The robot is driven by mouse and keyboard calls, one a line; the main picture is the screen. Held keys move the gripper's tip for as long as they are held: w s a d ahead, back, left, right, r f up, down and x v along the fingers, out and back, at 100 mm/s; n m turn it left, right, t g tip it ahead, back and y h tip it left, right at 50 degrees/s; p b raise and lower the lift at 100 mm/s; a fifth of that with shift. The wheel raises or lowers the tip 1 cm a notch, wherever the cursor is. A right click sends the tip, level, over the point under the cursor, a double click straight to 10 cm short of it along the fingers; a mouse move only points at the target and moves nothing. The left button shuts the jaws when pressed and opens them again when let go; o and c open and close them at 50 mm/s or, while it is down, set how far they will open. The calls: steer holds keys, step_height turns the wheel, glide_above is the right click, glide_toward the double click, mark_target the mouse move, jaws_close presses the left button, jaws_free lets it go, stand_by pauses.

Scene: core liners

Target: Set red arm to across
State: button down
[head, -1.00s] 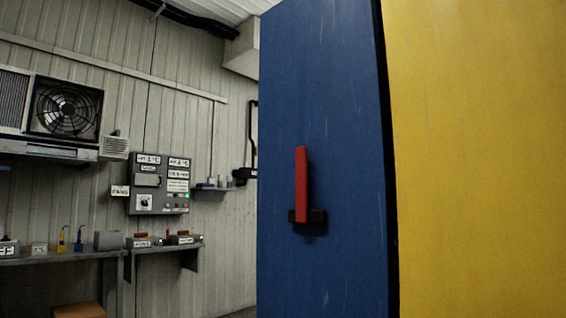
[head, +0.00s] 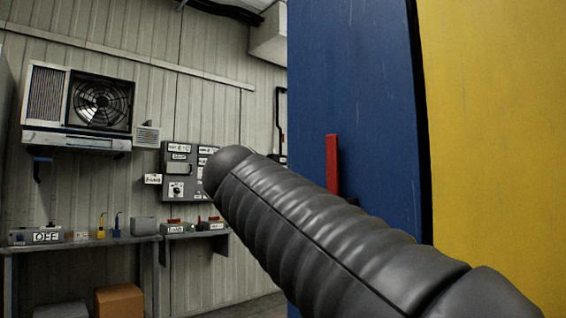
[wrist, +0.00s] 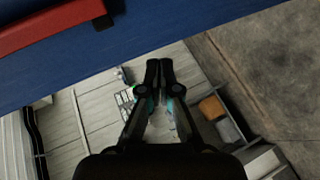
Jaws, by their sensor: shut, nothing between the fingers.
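The red arm (head: 332,165) stands upright on the blue panel (head: 350,80) in the head view. My own dark ribbed arm hides its lower end and its mount. In the wrist view the red arm (wrist: 50,28) lies across the top left corner on the blue panel (wrist: 180,25), with a dark block at its end. My gripper (wrist: 159,65) is shut and empty in the wrist view, its fingertips below and to the right of the red arm and apart from it. The gripper is not clearly seen in the head view.
A yellow panel (head: 495,120) adjoins the blue one on the right. A grey control box (head: 185,170), a fan unit (head: 100,105) and a shelf (head: 85,243) with small devices are along the left wall. An orange-brown box (head: 119,300) is on the floor below.

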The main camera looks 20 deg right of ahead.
mark_target(335, 173)
step_height(335, 173, up, 16)
steer(key=w+h, duration=0.2)
steer(key=h, duration=0.3)
steer(key=shift+w+t, duration=0.2)
steer(key=shift+t, duration=0.2)
steer(key=p+x, duration=0.1)
steer(key=x, duration=0.9)
steer(key=shift+d+p, duration=0.2)
steer(key=shift+p, duration=0.15)
steer(key=s, duration=0.2)
steer(key=shift+s+d+b, duration=0.25)
steer(key=shift+s+b, duration=0.05)
steer(key=shift+b, duration=0.05)
steer(key=shift+s+d, duration=0.25)
steer(key=shift+s, duration=0.35)
steer(key=shift+s+f, duration=0.1)
